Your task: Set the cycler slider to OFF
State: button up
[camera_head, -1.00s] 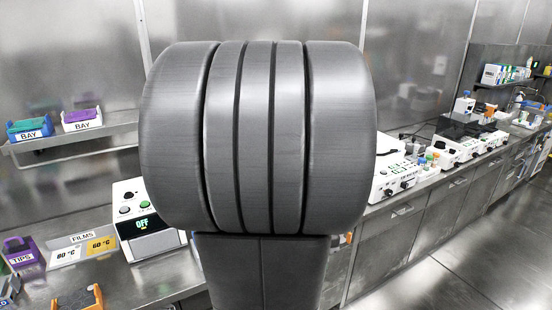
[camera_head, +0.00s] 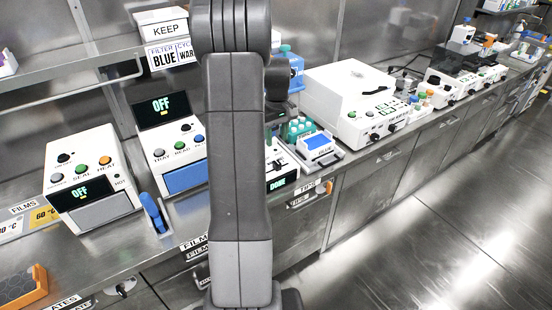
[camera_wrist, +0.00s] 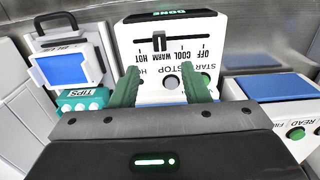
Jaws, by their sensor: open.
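The cycler (camera_wrist: 145,83) is a white box at the top middle of the wrist view, seen upside down with a dark DONE display. Its slider (camera_wrist: 160,41) is a dark knob on a horizontal track marked OFF, COOL, WARM and HOT. The knob stands by the WARM mark, with OFF to its right in the picture. My gripper (camera_wrist: 160,90) is open and empty, its two green fingers in front of the cycler's buttons, below the slider in the picture.
A device with a blue drawer (camera_wrist: 268,87) stands right of the cycler in the wrist view. A teal tips rack (camera_wrist: 82,100) and a white blue-topped unit (camera_wrist: 66,68) stand left. A sealer with an OFF display (camera_head: 85,165) is on the bench. A shelf overhangs the back.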

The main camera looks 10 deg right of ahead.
aim_at(277, 162)
notch_tip(277, 162, down, 11)
jog(key=shift+r+p, duration=0.2)
jog(key=shift+p, duration=0.5)
grip_shut()
